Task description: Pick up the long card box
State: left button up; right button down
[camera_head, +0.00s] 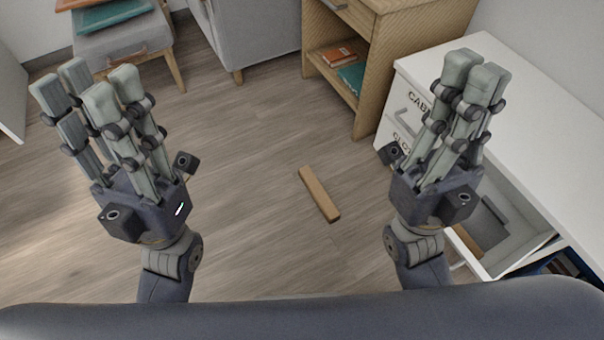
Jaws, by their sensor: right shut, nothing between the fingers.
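A long, narrow brown card box (320,195) lies flat on the wooden floor in the middle of the head view, slanting from upper left to lower right. My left gripper (86,88) is raised at the left, well apart from the box, with its finger pairs spread and nothing between them. My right gripper (472,80) is raised at the right, in front of the white desk, with its fingers together and empty. Neither gripper touches the box.
A white shelf desk (520,115) stands at the right, with an open drawer or compartment (515,255) low down. A wooden cabinet (390,45) holding books stands at the back. A grey armchair (255,35) and a stool (120,45) are at upper left. The floor around the box is clear.

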aim_at(327, 209)
jog(key=i+j+z, duration=0.35)
jog(key=z, duration=0.15)
jog(key=i+j+z, duration=0.2)
jog(key=j+z, duration=0.35)
jog(key=z, duration=0.45)
